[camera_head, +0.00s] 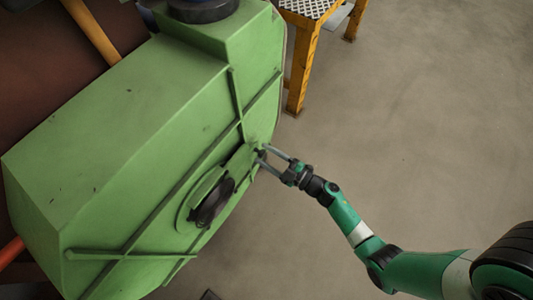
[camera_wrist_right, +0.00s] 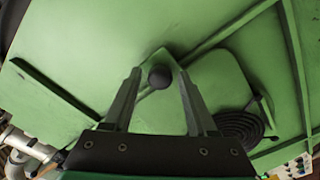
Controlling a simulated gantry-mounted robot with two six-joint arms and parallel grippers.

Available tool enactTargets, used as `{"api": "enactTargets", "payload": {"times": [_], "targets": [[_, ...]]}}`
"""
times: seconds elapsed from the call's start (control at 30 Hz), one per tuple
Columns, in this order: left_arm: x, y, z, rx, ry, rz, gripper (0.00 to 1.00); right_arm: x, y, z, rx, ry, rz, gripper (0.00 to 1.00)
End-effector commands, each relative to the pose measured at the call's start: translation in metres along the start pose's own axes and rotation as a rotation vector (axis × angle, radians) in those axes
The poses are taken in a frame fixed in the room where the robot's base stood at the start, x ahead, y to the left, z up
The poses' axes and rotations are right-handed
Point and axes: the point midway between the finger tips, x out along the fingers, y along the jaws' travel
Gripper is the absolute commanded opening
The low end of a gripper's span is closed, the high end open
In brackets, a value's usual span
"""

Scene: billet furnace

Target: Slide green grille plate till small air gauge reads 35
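The green plate (camera_head: 239,161) lies against the side of a large green housing. It has a dark round ringed opening (camera_head: 212,202) beside it and a dark ball knob (camera_head: 261,154) at its upper end. In the right wrist view the plate (camera_wrist_right: 215,82), the knob (camera_wrist_right: 160,76) and the dark rings (camera_wrist_right: 240,124) show. My right gripper (camera_head: 264,154) is open, its fingers on either side of the knob; gaps show between them and the knob in the wrist view. I cannot make out the small air gauge. My left gripper is out of view.
The green housing (camera_head: 120,110) fills the left, with raised ribs on its side. A yellow stand with a metal-plate top (camera_head: 303,6) is at the back. The concrete floor (camera_head: 430,110) at right is clear. Pale pipes (camera_wrist_right: 25,145) show at the wrist view's lower left.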

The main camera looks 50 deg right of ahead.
Motion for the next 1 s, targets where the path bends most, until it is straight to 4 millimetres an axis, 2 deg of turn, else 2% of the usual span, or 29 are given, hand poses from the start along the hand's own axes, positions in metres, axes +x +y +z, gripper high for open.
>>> {"api": "enactTargets", "payload": {"times": [0.03, 0.3, 1.0], "targets": [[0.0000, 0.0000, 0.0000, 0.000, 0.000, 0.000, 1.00, -0.0002, 0.0000, 0.0001, 0.000, 0.000, 0.000, 0.46], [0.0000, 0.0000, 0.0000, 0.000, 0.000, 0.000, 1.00, -0.0004, -0.0001, 0.0002, 0.000, 0.000, 0.000, 0.00], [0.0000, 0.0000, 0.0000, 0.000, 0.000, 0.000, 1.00, -0.0005, -0.0002, 0.0001, 0.000, 0.000, 0.000, 0.00]]}}
